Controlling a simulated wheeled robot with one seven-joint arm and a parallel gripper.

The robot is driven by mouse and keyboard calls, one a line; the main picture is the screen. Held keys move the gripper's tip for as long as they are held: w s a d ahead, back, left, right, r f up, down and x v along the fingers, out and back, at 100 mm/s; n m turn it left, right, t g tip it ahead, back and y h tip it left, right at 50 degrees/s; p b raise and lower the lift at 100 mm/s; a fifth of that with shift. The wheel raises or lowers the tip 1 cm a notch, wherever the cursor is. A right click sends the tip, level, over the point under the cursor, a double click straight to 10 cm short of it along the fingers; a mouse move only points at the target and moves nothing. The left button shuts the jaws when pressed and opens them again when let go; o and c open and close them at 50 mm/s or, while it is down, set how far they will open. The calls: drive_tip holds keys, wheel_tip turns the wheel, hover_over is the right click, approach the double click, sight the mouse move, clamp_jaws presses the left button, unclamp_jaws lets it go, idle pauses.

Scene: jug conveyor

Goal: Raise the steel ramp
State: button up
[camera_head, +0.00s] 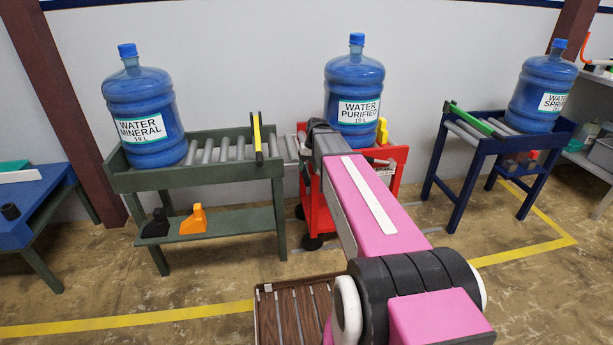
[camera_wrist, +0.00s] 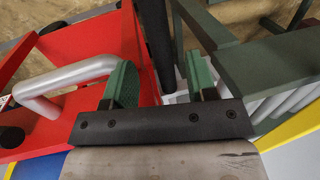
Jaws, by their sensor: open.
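A grey metal piece (camera_head: 288,148), which may be the steel ramp, shows in the gap between the green roller table (camera_head: 228,172) and the red cart (camera_head: 316,207). Its full shape and tilt are hard to tell. A light grey strip (camera_wrist: 181,97) also shows low between my fingers in the wrist view. My gripper (camera_wrist: 162,86) is open, with its green-padded fingers spread above the gap between cart and table. Nothing is clearly held. In the head view its fingers are hidden behind my pink arm.
A purified water jug (camera_head: 354,88) stands on the cart. A mineral water jug (camera_head: 146,112) stands on the green table, with a yellow-black bar (camera_head: 257,138) across its rollers. A silver tube handle (camera_wrist: 70,82) is close to my left finger. A blue table (camera_head: 478,160) stands right.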

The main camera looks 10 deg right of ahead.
sight(306, 174)
drive_tip(key=shift+a+f, duration=0.2)
drive_tip(key=shift+f, duration=0.85)
drive_tip(key=shift+a+f, duration=0.2)
drive_tip(key=shift+f, duration=0.85)
clamp_jaws()
